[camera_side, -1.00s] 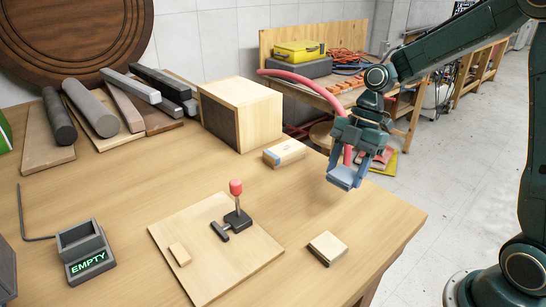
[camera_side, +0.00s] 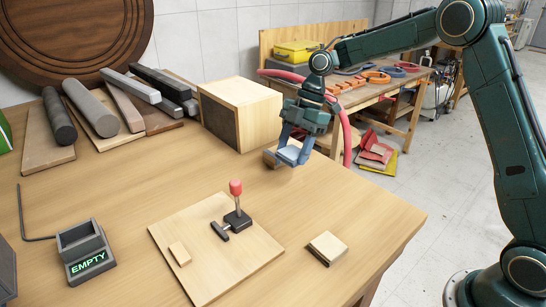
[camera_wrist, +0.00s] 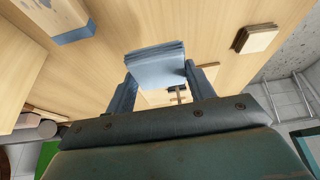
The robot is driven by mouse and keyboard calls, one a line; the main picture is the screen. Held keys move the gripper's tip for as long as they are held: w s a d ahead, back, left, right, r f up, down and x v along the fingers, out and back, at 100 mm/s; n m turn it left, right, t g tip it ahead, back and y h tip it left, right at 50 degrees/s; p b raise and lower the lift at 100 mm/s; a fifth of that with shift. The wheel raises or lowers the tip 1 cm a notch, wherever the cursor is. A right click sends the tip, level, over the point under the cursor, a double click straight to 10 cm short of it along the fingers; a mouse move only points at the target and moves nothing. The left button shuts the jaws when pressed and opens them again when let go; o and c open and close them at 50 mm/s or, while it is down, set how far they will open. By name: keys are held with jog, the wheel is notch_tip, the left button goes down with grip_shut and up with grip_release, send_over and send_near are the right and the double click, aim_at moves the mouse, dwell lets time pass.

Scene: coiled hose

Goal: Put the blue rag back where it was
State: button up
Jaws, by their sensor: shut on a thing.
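The blue rag (camera_side: 289,153) is a folded light-blue pad. My gripper (camera_side: 287,157) is shut on it and holds it above the rear right part of the bench. In the wrist view the rag (camera_wrist: 156,64) sits between the two fingers, its layered edge facing up in the picture. In the side view, the rag and gripper partly cover a small wooden block with a blue band (camera_side: 270,158). This block also shows at the top left of the wrist view (camera_wrist: 58,18). I cannot tell the exact height of the rag above the bench.
A large wooden box (camera_side: 240,112) stands just left of my gripper. A board with a red-knobbed lever (camera_side: 236,188) lies in front. A dark-edged wooden block (camera_side: 327,247) lies near the right edge. A grey holder reading EMPTY (camera_side: 85,250) stands front left. The bench between is clear.

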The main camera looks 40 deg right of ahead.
send_over(248, 184)
jog(key=s+d, duration=0.1)
jog(key=d, duration=0.1)
jog(key=shift+w+a+f, duration=0.35)
jog(key=shift+w+f, duration=0.1)
jog(key=shift+f, duration=0.05)
jog(key=shift+f, duration=0.15)
jog(key=shift+f, duration=3.9)
jog(key=shift+f, duration=0.15)
jog(key=o, duration=0.9)
jog(key=shift+o, duration=0.2)
